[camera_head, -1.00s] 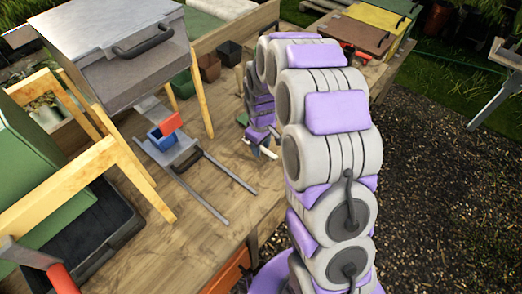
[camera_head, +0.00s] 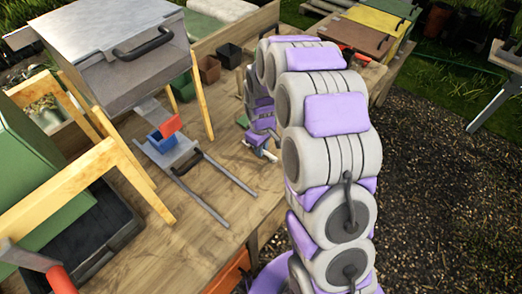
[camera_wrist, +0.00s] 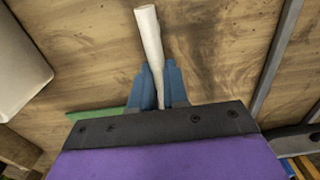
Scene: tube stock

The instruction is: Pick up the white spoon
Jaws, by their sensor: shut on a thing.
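The white spoon (camera_wrist: 150,40) shows in the wrist view as a pale, thick rod running up from between the blue fingers. Its lower part is hidden by my gripper, so I cannot make out the bowl. My gripper (camera_wrist: 160,85) is shut on it, with a blue finger on each side. In the head view my gripper (camera_head: 262,150) is low over the wooden table, right of the metal rails. Only a small white bit of the spoon shows there. I cannot tell whether the spoon still touches the table.
A metal tool with rails (camera_head: 205,180) and a blue box (camera_head: 160,141) lies left of my gripper. A grey metal box (camera_head: 110,45) on wooden legs stands behind. Dark pots (camera_head: 210,68) stand near the back edge. A black tray (camera_head: 90,240) is at the left.

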